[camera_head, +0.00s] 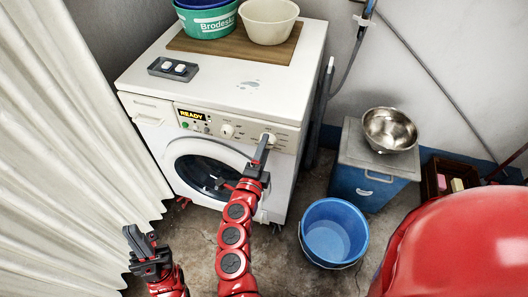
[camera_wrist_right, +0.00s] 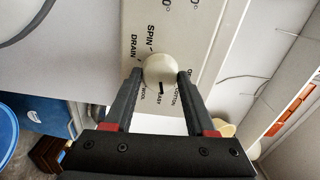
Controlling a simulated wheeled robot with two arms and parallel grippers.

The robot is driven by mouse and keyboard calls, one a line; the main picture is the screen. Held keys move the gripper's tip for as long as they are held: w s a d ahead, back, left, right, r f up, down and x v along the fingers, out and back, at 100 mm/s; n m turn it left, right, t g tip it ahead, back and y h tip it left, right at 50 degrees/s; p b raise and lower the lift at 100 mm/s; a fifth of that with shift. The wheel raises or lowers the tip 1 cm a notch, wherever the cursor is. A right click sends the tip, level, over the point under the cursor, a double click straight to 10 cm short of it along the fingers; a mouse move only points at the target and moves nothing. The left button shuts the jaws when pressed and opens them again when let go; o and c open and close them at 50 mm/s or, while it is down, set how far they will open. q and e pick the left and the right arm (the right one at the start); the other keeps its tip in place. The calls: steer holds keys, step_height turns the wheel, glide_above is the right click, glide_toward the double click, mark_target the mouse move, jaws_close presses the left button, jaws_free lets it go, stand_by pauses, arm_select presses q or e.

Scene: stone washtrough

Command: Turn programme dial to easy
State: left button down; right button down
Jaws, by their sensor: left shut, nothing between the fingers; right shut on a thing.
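The washing machine's programme dial (camera_head: 267,138) is the right-hand cream knob on the front panel. In the right wrist view the round dial (camera_wrist_right: 159,68) has a dark pointer mark on its lower side, toward small lettering that seems to read EASY, between WOOL and COTTON. SPIN and DRAIN stand at its upper left. My right gripper (camera_wrist_right: 156,76) is shut on the dial, one finger on each side. In the head view my right gripper (camera_head: 264,148) reaches up to the panel. My left gripper (camera_head: 138,238) is shut and empty, low at the left near the curtain.
The washing machine (camera_head: 240,85) has a READY display (camera_head: 191,114), a second knob (camera_head: 227,131) and a round door (camera_head: 205,172). A blue bucket (camera_head: 334,232) stands on the floor at right. A metal bowl (camera_head: 390,129) sits on a blue cabinet (camera_head: 365,188). A white curtain (camera_head: 60,150) hangs left.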

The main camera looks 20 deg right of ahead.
steer(key=shift+m+b, duration=0.35)
steer(key=shift+m, duration=0.25)
steer(key=shift+c, duration=1.1)
jaws_free()
steer(key=p+v, duration=0.1)
steer(key=v, duration=1.6)
steer(key=shift+s+r, duration=0.1)
